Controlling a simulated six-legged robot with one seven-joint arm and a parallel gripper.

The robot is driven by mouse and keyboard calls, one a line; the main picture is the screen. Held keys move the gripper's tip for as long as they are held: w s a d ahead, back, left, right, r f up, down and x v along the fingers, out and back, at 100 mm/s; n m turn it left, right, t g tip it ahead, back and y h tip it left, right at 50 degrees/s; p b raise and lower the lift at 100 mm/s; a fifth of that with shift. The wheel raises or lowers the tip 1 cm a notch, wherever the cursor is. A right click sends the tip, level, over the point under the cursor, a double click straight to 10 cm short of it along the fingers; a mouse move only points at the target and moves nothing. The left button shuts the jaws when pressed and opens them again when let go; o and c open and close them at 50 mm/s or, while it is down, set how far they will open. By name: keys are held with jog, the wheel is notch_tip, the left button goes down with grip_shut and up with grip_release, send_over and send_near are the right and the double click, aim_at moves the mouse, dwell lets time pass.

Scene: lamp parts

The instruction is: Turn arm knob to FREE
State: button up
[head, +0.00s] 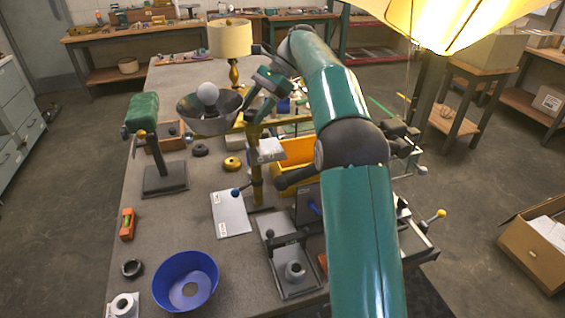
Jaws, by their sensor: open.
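The lamp has a grey bowl-shaped reflector (190,113) with a white bulb (208,93), beside a brass-coloured upright post (256,183) at mid-bench. A small blue ball knob (235,192) shows low beside the post. I cannot tell which part is the arm knob, and no FREE marking is legible. My teal arm comes up from the bottom right and bends over near the top. My gripper (262,98) appears at its far end, close to the upper post and right of the reflector. It is open; its fingertips are small and partly unclear.
A green-padded stand (167,178) and a table lamp with a cream shade (230,38) stand nearby. A blue bowl (169,292), an orange level (127,223) and a white sheet (231,215) lie in front. A yellow bin (296,152) is partly behind my arm.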

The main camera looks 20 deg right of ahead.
jog(key=m+t, duration=0.1)
jog(key=m, duration=0.1)
jog(key=m+t, duration=0.3)
jog(key=shift+s+m+t, duration=0.3)
jog(key=shift+m, duration=0.1)
jog(key=m+t+h, duration=0.1)
jog(key=m+t, duration=0.2)
jog(key=m, duration=0.2)
jog(key=shift+s+a+t+h, duration=0.15)
jog(key=shift+t+h, duration=0.25)
jog(key=v, duration=1.4)
jog(key=s+a+f+n+h, duration=0.2)
jog(key=s+f+n, duration=0.4)
jog(key=s+n, duration=0.4)
jog(key=s+a+f+n+h, duration=0.3)
jog(key=s+f+n, duration=0.4)
jog(key=s+n, duration=0.3)
jog(key=shift+s+a+n+g+h, duration=0.35)
jog(key=shift+s+a, duration=0.55)
jog(key=shift+s, duration=1.2)
